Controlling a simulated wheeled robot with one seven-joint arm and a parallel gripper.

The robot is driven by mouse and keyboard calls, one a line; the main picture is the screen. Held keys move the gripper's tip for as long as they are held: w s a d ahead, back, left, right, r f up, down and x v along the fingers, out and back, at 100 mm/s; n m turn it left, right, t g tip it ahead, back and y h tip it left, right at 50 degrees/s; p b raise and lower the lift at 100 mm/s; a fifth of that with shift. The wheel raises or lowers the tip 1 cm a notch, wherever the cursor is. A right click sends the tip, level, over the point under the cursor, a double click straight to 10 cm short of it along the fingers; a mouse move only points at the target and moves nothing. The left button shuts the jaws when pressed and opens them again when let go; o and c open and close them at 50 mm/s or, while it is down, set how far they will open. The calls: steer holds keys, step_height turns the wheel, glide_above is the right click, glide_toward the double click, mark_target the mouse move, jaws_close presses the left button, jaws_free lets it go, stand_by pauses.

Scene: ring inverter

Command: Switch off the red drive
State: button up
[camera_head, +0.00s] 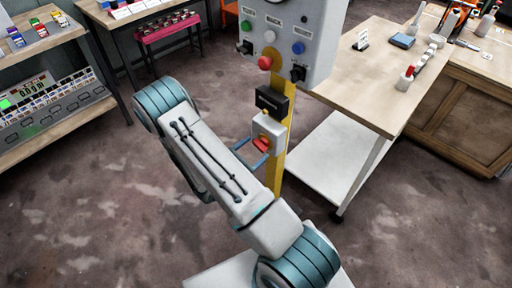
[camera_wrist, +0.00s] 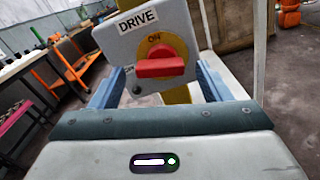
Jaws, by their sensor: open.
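The drive switch is a red bar handle (camera_wrist: 160,67) on a yellow-orange disc, on a light grey box (camera_wrist: 125,42) labelled DRIVE. In the wrist view the bar lies roughly horizontal, with "ON" printed above it; a label at its left is partly hidden and hard to read. The red handle also shows in the head view (camera_head: 262,146), low on the yellow post. My gripper (camera_wrist: 160,70) is open, its blue fingers on either side of the handle. I see gaps on both sides; how deep the tips reach is unclear.
Above the box are a black unit (camera_head: 271,102) and a grey control panel (camera_head: 290,40) with coloured buttons and a red mushroom button. A wooden workbench (camera_head: 385,85) with a white lower shelf stands at right. Shelves with an instrument panel (camera_head: 50,105) stand at left.

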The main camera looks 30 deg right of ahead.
steer(key=shift+x, duration=0.8)
steer(key=c, duration=1)
steer(key=shift+n, duration=1.7)
steer(key=o, duration=1)
